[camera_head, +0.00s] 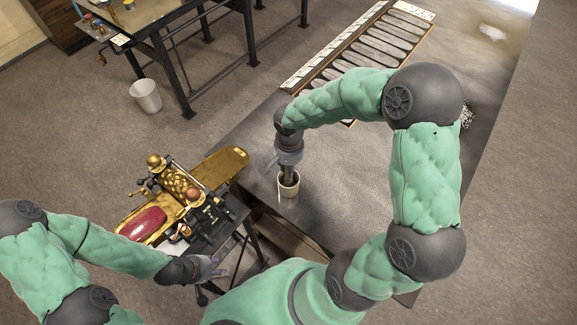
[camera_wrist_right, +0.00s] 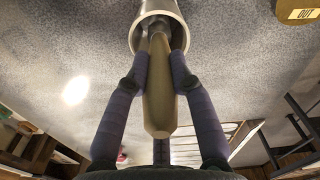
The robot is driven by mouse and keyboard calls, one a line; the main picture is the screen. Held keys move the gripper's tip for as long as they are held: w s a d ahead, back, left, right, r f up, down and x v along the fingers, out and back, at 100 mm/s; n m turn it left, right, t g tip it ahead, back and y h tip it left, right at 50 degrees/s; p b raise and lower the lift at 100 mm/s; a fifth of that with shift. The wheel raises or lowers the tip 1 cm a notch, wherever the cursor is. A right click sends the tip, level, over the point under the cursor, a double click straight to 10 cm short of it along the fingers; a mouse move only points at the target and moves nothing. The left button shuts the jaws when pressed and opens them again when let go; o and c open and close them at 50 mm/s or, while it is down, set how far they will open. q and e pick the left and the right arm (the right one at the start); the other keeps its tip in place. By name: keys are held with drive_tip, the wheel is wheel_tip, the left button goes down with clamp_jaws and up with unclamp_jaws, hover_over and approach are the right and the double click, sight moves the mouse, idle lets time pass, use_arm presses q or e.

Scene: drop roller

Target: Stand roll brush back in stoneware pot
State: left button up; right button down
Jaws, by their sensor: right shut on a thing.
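The stoneware pot (camera_head: 289,190) is a small pale pot standing upright on the dark grey table (camera_head: 340,180). It also shows at the top of the right wrist view (camera_wrist_right: 162,5), mouth toward the camera. My right gripper (camera_head: 290,168) is just above the pot, fingers pointing down. It is shut on the roll brush (camera_wrist_right: 158,105), whose tan handle lies between the two fingers in the right wrist view. The brush's far end goes into the pot's mouth; whether it touches the bottom is hidden. My left gripper (camera_head: 210,268) is away at the lower left, beside the brass machine; its finger opening is unclear.
A brass machine (camera_head: 180,195) with a red pad stands on a black stand left of the table. A long slotted rack (camera_head: 365,45) lies at the table's far end. A white bin (camera_head: 146,95) is on the floor. The table around the pot is clear.

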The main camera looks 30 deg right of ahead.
drive_tip(key=shift+f+b, duration=0.5)
idle(0.6)
unclamp_jaws()
idle(0.3)
drive_tip(key=shift+r, duration=0.15)
idle(0.6)
drive_tip(key=shift+r+p, duration=2.1)
drive_tip(key=shift+r, duration=1.3)
drive_tip(key=shift+r, duration=0.15)
drive_tip(key=shift+r+p, duration=1.8)
drive_tip(key=shift+r, duration=1.05)
